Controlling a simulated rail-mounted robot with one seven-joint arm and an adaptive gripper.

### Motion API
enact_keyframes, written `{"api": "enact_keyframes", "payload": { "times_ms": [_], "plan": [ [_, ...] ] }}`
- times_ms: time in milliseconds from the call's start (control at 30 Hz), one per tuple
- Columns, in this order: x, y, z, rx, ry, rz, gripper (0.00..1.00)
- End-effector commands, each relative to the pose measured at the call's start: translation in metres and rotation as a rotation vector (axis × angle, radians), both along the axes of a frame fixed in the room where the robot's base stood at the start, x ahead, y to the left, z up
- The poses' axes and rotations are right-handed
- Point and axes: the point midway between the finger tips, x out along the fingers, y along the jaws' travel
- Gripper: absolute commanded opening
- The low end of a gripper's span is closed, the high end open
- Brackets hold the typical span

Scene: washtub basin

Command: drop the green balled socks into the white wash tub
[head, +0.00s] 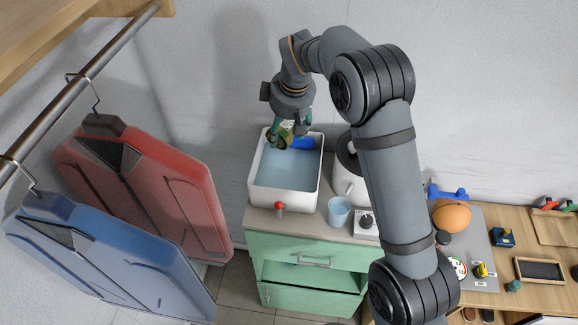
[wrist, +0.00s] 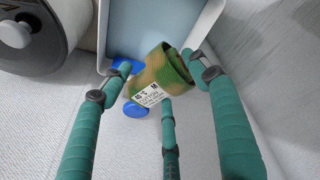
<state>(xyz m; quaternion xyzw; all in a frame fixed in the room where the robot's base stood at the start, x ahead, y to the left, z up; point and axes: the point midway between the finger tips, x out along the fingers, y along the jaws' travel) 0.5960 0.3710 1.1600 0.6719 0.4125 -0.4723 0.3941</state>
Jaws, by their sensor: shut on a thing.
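The green and brown balled socks (wrist: 172,68), with a white printed tag, are between the fingers of my gripper (wrist: 165,85). In the head view my gripper (head: 287,134) points down over the back part of the white wash tub (head: 256,175), with the socks (head: 287,126) partly hidden by its fingers. My gripper is shut on the socks. The tub stands on the green cabinet and holds pale blue water. In the wrist view its edge (wrist: 101,35) shows beyond the socks. How high the socks are above the rim is hard to tell.
A blue object (head: 303,143) shows at the tub's back right, close to my gripper. A white round appliance (head: 343,180) and a blue cup (head: 339,211) stand right of the tub. Red (head: 150,185) and blue (head: 105,255) cases hang at the left.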

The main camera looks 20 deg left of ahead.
Motion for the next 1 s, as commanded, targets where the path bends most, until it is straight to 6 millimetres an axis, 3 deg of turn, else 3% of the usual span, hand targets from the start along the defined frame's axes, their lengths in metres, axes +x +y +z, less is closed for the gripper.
{"api": "enact_keyframes", "payload": {
  "times_ms": [500,833,867,1000],
  "plan": [
    [0.000,-0.001,-0.055,-0.001,0.000,-0.002,0.35],
    [0.000,-0.001,-0.057,0.000,-0.001,-0.002,0.35],
    [0.000,-0.001,-0.057,0.000,-0.001,-0.002,0.61],
    [0.000,-0.001,-0.057,0.000,-0.001,-0.001,0.70]
  ]
}}
